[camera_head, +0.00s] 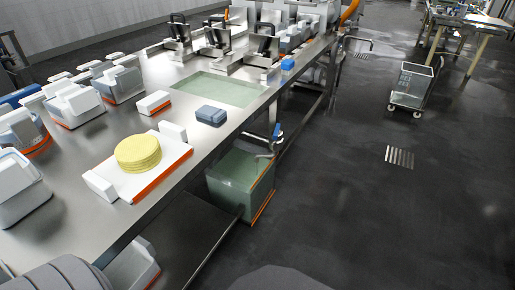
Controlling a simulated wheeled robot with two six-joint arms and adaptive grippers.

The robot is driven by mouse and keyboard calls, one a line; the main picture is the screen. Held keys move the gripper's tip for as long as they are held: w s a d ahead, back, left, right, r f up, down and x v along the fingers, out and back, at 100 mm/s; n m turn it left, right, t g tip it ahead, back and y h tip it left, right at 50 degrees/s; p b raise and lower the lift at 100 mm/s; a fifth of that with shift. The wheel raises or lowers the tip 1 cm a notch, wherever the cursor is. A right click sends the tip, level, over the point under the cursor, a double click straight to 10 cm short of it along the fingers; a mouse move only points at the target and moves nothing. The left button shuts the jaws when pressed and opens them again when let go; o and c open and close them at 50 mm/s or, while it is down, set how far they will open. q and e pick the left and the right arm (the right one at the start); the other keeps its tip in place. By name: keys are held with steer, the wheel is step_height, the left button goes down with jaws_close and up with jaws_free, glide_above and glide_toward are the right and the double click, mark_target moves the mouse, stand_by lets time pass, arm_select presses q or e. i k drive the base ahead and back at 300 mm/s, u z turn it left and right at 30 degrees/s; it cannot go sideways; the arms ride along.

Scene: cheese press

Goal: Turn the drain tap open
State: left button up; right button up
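The drain tap (267,149) is a small metal fitting at the right edge of the steel table, above a greenish see-through tank (238,187). A blue handle (277,131) stands up on it, looking roughly upright. The tap is small in the view, and I cannot tell from this whether it is open or closed. Neither of my grippers shows in the head view, and nothing is touching the tap.
The steel table (215,140) holds a yellow cheese wheel (138,153) on a white board (173,168), white moulds, a blue-grey block (211,115) and metal presses. A wheeled cart (411,86) stands at the right. The dark floor right of the table is mostly clear.

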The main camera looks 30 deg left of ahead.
mark_target(276, 134)
steer(key=z, duration=0.85)
steer(key=i, duration=1.05)
steer(key=u, duration=0.3)
